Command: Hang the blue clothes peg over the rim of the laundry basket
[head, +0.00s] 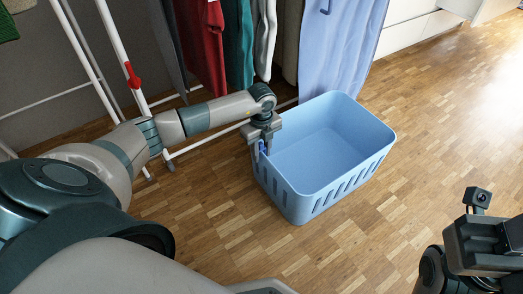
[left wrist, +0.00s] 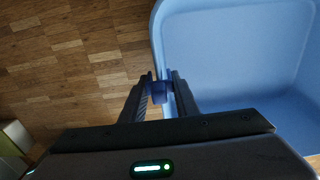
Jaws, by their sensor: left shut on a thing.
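The light blue laundry basket (head: 312,187) stands on the wooden floor and looks empty. My left gripper (head: 260,147) is at the basket's left rim. It is shut on the blue clothes peg (head: 262,148), a small darker blue piece between the fingertips. In the left wrist view the peg (left wrist: 158,90) sits between the fingers (left wrist: 158,88), right by the basket's rim (left wrist: 160,50). I cannot tell whether the peg straddles the rim or is only beside it. My right gripper (head: 490,235) is at the lower right, away from the basket; its fingertips are not clear.
A drying rack (head: 115,50) with a red clip (head: 132,75) stands at the left. Red, green, white and light blue clothes (head: 340,45) hang behind the basket. White drawers (head: 415,35) are at the upper right. The floor right of the basket is free.

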